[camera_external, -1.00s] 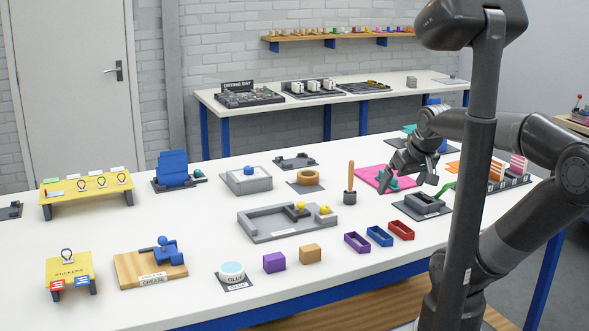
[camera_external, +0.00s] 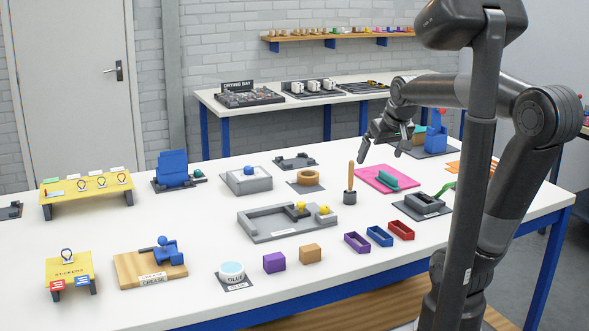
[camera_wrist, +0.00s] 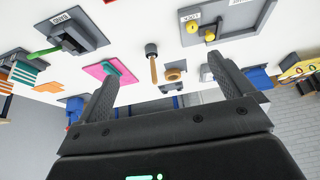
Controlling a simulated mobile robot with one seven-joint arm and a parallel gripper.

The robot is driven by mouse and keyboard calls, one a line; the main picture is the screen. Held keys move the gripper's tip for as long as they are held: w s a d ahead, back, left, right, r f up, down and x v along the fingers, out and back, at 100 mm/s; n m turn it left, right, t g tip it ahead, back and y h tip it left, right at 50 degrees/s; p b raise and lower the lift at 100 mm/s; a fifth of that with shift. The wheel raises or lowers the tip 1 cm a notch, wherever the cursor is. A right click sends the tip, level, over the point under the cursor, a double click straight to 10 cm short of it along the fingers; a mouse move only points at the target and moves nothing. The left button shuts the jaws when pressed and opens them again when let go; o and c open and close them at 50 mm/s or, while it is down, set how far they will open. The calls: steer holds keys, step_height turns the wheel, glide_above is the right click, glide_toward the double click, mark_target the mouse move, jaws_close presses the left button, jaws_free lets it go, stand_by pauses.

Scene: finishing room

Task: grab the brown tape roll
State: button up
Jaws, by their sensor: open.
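The brown tape roll (camera_external: 309,177) lies flat on a small grey mat (camera_external: 293,186) in the middle of the white table. My gripper (camera_external: 381,152) is open and empty in the air above the table, to the right of the roll and well apart from it. In the wrist view the picture is upside down. There the roll (camera_wrist: 174,75) shows between the two spread fingers of my gripper (camera_wrist: 162,72), some way beyond them.
A wooden-handled tool (camera_external: 350,182) stands upright between the roll and a pink mat (camera_external: 371,178) with a green roller. A grey block with a blue knob (camera_external: 247,180) is left of the roll. A grey tray with yellow pieces (camera_external: 286,220) lies in front.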

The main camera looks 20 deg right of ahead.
steer(key=w, duration=1.3)
steer(key=g, duration=0.1)
glide_toward(309, 173)
steer(key=f, duration=0.1)
steer(key=s+a+f, duration=0.1)
steer(key=s+f, duration=0.1)
steer(key=shift+a+f, duration=0.15)
steer(key=shift+a, duration=0.2)
steer(key=shift+w+x, duration=0.25)
steer(key=shift+x, duration=1.05)
steer(key=shift+w+x, duration=0.25)
steer(key=shift+x, duration=1.05)
steer(key=c, duration=1.1)
